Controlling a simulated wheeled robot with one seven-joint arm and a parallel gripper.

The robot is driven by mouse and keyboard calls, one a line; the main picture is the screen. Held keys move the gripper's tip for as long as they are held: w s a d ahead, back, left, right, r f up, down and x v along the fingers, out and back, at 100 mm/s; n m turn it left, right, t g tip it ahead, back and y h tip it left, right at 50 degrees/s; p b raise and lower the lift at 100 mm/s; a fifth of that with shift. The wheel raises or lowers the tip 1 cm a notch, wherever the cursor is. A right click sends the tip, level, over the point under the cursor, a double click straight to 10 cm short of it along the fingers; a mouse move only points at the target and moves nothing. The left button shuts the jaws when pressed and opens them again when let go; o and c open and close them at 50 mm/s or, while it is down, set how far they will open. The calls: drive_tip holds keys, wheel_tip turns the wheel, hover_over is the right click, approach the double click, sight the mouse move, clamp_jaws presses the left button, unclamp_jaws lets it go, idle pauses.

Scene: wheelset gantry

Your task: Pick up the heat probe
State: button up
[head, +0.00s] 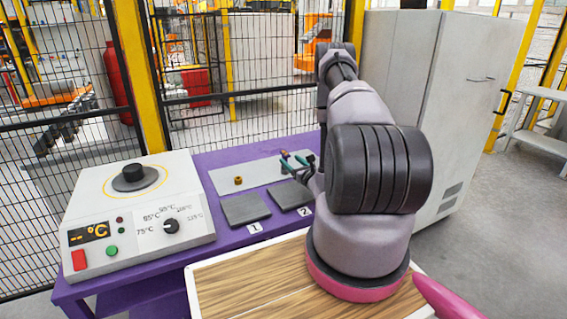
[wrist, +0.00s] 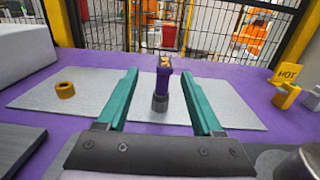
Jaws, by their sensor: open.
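What looks like the heat probe (wrist: 162,85), a dark purple upright piece with an orange-marked top and a grey round foot, stands on the light grey plate. It also shows small in the head view (head: 284,154). My gripper (wrist: 159,75) is open, its two teal fingers pointing toward the probe, one on each side in the wrist view. The fingers appear apart from it, with gaps on both sides. In the head view my gripper (head: 294,162) is low over the plate, partly hidden by my arm.
A brass ring (wrist: 65,89) lies on the plate to the left. A yellow HOT sign (wrist: 287,74) stands at right. Dark pads marked 1 (head: 245,209) and 2 (head: 290,195) lie in front. A white heater box (head: 135,215) stands left on the purple table (head: 225,157). Mesh fencing is behind.

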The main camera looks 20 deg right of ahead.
sight(282, 151)
drive_tip(key=shift+w+d+f, duration=0.1)
drive_tip(key=shift+d+f, duration=0.05)
drive_tip(key=shift+f, duration=0.2)
drive_tip(key=w, duration=1)
drive_tip(key=shift+w+r, duration=0.1)
drive_tip(key=shift+r, duration=0.1)
clamp_jaws()
